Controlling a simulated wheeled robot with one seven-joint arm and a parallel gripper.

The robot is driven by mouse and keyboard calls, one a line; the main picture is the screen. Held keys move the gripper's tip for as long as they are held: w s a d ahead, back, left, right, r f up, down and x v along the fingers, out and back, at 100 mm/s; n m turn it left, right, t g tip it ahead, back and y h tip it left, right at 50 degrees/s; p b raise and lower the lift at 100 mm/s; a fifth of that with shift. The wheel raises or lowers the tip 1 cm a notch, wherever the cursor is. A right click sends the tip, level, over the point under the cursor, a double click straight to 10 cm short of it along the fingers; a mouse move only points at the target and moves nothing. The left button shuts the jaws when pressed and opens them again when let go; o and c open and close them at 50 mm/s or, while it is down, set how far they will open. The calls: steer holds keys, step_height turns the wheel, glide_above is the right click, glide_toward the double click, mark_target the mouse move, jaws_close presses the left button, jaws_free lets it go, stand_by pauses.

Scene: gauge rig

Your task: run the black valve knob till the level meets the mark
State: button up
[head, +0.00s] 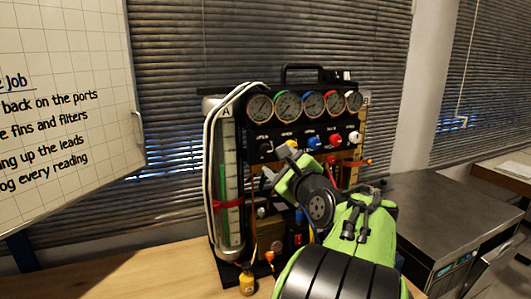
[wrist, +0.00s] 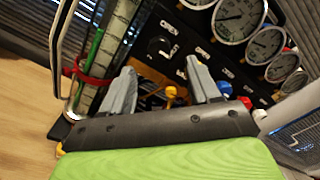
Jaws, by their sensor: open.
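The black valve knob (head: 265,149) is at the left end of a row of coloured knobs on the black panel. In the wrist view the black knob (wrist: 158,47) lies just beyond and between my fingertips, with no clear contact. My gripper (head: 276,163) is open with its fingers toward the panel; both grey fingers of the gripper (wrist: 160,65) show apart and empty. The clear tube A (head: 227,160) stands upright at the panel's left, with a red band mark (head: 228,204) around it. A green strip (wrist: 91,50) shows along the tube; the exact level is unclear.
Several round gauges (head: 312,104) line the panel top. Blue (head: 314,142), red (head: 335,140) and white (head: 354,137) knobs sit to the right. White hoses loop beside the tube.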

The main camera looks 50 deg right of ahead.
mark_target(267, 152)
steer(key=x, duration=0.7)
steer(key=shift+w+d, duration=0.15)
steer(key=shift+w, duration=0.25)
steer(key=c, duration=1)
steer(key=shift+c, duration=0.2)
